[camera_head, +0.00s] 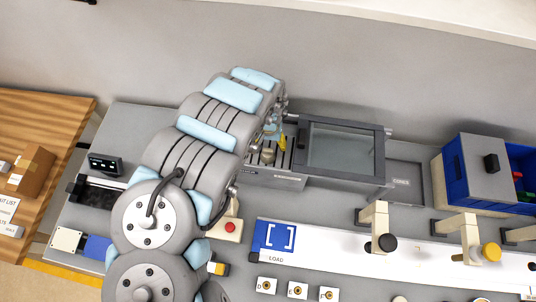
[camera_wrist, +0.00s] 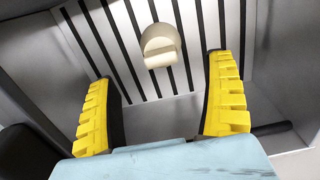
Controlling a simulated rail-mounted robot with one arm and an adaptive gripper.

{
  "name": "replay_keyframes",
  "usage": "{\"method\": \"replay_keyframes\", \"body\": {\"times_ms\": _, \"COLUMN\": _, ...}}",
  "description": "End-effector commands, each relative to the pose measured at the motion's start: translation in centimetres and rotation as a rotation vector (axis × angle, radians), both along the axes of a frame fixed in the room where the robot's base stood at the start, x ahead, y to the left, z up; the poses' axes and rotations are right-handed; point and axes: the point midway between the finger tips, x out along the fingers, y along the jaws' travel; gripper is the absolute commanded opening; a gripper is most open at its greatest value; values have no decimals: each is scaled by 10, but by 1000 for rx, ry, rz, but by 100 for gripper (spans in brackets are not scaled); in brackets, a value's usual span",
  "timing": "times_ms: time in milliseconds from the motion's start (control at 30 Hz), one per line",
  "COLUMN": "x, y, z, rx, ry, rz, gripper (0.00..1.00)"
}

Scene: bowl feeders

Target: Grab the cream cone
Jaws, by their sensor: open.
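The cream cone (camera_wrist: 161,46) is on the slotted metal floor of a bin, in the upper middle of the wrist view. Its wider grey-cream face is turned toward the camera. My gripper (camera_wrist: 168,88) has two yellow ribbed fingers spread wide, with nothing between them at their tips. The cone shows beyond the fingertips, roughly centred between them. In the head view my gripper (camera_head: 280,142) is at the slotted bin, mostly hidden behind my arm, and a small cream shape (camera_head: 268,154) shows beside it.
A dark-framed clear cover (camera_head: 345,148) lies just right of the slotted bin. The bin's walls stand close on both sides of my fingers. A LOAD panel (camera_head: 275,238), cream brackets (camera_head: 374,220) and a blue bin (camera_head: 462,165) lie farther right. A wooden table (camera_head: 55,115) is at left.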

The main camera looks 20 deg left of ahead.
Motion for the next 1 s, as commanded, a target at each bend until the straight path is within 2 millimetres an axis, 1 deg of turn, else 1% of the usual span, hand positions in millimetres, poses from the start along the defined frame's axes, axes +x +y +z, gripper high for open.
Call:
{"method": "replay_keyframes", "body": {"times_ms": 33, "x": 0, "y": -2, "z": -6, "rx": -3, "ry": 0, "rz": -1, "gripper": 86}}
{"method": "replay_keyframes", "body": {"times_ms": 100, "x": 1, "y": -2, "z": -12, "rx": -2, "ry": -1, "rz": -1, "gripper": 86}}
{"method": "replay_keyframes", "body": {"times_ms": 233, "x": 2, "y": -1, "z": -19, "rx": -1, "ry": -3, "rz": 0, "gripper": 86}}
{"method": "replay_keyframes", "body": {"times_ms": 467, "x": 2, "y": -1, "z": -25, "rx": -1, "ry": -3, "rz": 0, "gripper": 86}}
{"method": "replay_keyframes", "body": {"times_ms": 1000, "x": 4, "y": 1, "z": -65, "rx": -1, "ry": -2, "rz": 0, "gripper": 86}}
